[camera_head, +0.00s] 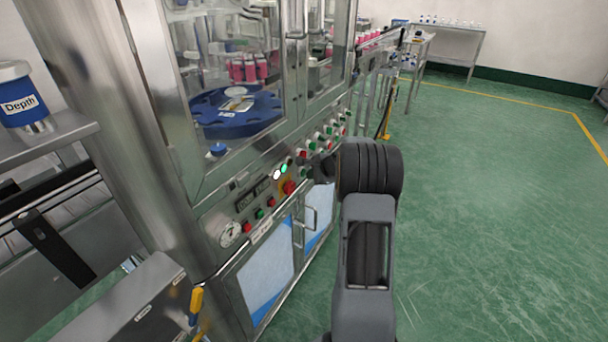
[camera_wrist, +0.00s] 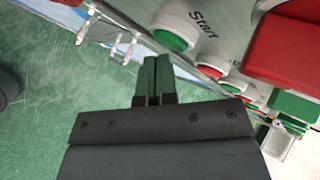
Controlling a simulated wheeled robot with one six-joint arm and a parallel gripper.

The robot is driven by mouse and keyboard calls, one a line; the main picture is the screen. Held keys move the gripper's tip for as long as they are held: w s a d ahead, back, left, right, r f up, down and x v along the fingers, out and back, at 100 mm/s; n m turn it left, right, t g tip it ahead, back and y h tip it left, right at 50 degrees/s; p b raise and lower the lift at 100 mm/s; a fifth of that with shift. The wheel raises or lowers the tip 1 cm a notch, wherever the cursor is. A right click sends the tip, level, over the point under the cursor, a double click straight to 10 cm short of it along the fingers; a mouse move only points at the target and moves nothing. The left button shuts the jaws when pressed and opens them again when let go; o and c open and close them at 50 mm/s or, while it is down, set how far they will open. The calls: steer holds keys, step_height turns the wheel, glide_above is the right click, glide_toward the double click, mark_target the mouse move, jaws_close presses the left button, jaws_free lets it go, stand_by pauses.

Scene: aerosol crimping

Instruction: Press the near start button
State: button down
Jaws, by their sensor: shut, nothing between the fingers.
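A green button (camera_wrist: 172,38) with a white rim is in the wrist view, with the word "Start" printed beside it on the metal panel. My gripper (camera_wrist: 156,60) is shut and empty, its fingertips just below this button in the picture. Whether the tips touch the button I cannot tell; a small gap seems to show. In the head view my gripper (camera_head: 324,166) is a dark shape close to the machine's button panel, partly hidden by my own wrist. Which button in the head view is the one near the tips is unclear.
The panel carries several other red and green buttons, a red emergency stop (camera_head: 289,187) and a gauge (camera_head: 229,235). A large red block (camera_wrist: 290,50) is close in the wrist view. Cabinet door handles (camera_head: 311,217) jut out below. Green floor (camera_head: 480,200) is free at right.

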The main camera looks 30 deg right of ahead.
steer(key=shift+s+d, duration=0.2)
steer(key=shift+s, duration=0.2)
steer(key=s+d+b, duration=0.1)
steer(key=s, duration=0.1)
steer(key=s+d+b, duration=0.1)
steer(key=s, duration=0.1)
steer(key=shift+s+d, duration=0.2)
stand_by(0.4)
stand_by(0.5)
